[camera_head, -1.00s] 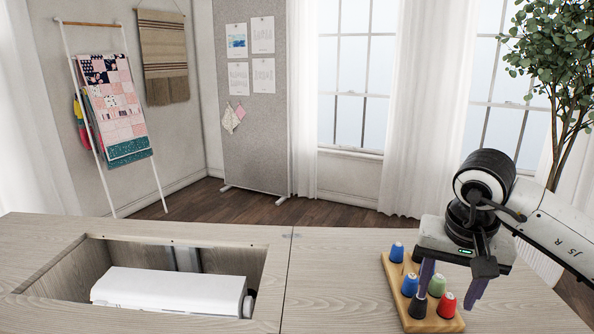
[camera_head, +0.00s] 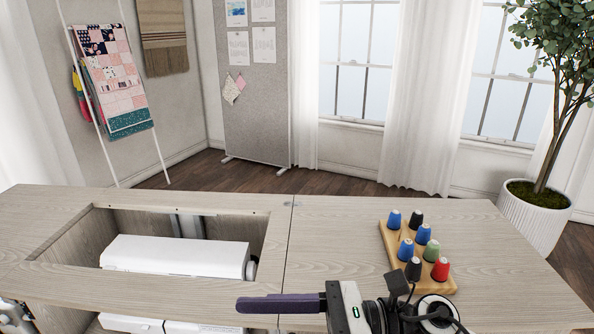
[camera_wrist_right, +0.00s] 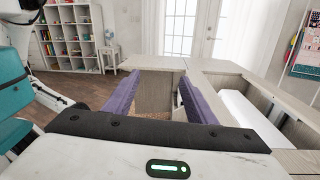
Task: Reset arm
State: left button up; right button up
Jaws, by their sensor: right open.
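My right gripper (camera_head: 240,304) is in front of the cabinet's front edge in the head view, with its purple fingers pointing left. In the right wrist view the two fingers of the right gripper (camera_wrist_right: 159,82) stand well apart with nothing between them. The right arm comes in from the bottom right, partly cut off by the frame edge. My left gripper is not in view.
The sewing cabinet (camera_head: 350,240) fills the foreground, with a white sewing machine (camera_head: 175,257) lying in its open well. A wooden spool rack (camera_head: 395,244) with several coloured spools stands on the right top. A potted plant (camera_head: 532,222) is behind.

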jog(key=w+d+f+m+t+h, duration=0.1)
jog(key=w+d+m+t, duration=0.25)
jog(key=m+t, duration=0.7)
jog(key=w+d+f+m+t+h, duration=0.1)
jog(key=w+d+f+m+t, duration=0.25)
jog(key=m, duration=1.15)
jog(key=d+f+m+t+h, duration=0.3)
jog(key=d+f+m+h, duration=0.5)
jog(key=m, duration=0.4)
jog(key=s+d+f+m+g+h, duration=0.2)
jog(key=s+d+f+m+g, duration=0.1)
jog(key=s+f+m, duration=0.3)
jog(key=s+d+f+m+g+h, duration=0.3)
jog(key=s+f+m+g, duration=0.2)
jog(key=s+f, duration=0.6)
notch_tip(320, 180, down, 4)
jog(key=shift+s+f+m+p, duration=0.2)
jog(key=shift+m+p, duration=0.2)
jog(key=shift+m, duration=0.75)
